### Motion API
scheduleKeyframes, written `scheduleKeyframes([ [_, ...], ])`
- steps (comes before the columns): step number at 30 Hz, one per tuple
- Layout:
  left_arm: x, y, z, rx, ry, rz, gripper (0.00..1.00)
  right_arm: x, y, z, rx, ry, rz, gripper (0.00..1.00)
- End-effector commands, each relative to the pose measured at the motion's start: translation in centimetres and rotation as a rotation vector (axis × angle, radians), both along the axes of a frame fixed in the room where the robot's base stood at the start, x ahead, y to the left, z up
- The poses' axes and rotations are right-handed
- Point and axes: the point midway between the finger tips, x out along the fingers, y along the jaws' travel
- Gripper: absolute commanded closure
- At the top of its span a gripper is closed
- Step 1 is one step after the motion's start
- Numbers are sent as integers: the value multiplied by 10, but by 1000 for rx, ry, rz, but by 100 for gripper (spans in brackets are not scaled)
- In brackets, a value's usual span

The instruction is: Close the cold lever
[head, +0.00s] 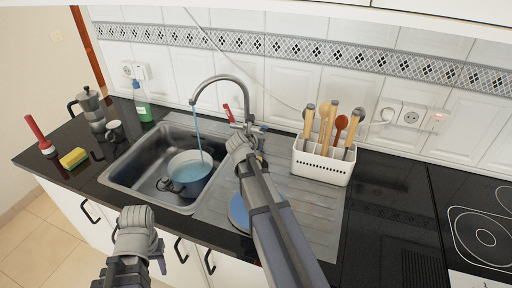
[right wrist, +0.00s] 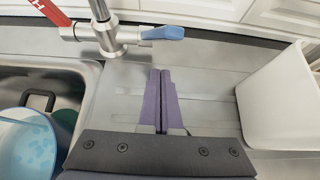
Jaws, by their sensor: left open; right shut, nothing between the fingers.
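The cold lever (right wrist: 162,33) is blue and sticks out to the right from the tap's base in the right wrist view. In the head view it is mostly hidden around my right gripper. The chrome tap (head: 227,79) arches over the sink, and a stream of water runs from it. A red lever (head: 228,112) is on its other side, also in the right wrist view (right wrist: 50,10). My right gripper (right wrist: 161,74) is shut and empty, its tips just short of the blue lever, apart from it in the picture. My left gripper (head: 137,244) is open and empty at the counter's front edge.
A pot (head: 188,172) with water stands in the sink (head: 130,172). A white utensil holder (head: 322,165) stands close right of the tap, also in the right wrist view (right wrist: 280,100). A blue plate (head: 238,213) lies on the drainboard, partly behind my right arm.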

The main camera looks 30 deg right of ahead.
Motion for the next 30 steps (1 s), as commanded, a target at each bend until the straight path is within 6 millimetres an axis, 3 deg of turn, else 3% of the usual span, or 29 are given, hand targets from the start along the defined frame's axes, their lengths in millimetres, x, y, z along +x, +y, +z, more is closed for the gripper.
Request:
scheduleKeyframes([
  [1,0,0,11,0,0,0,54,4,-4,11,0,0,-1,100],
  [6,0,0,19,0,0,0,54,11,-12,19,-1,-1,0,100],
  [21,0,0,21,0,0,0,54,12,-15,21,1,1,0,100],
  [30,0,0,37,0,0,0,54,15,-18,27,42,38,-3,100],
])
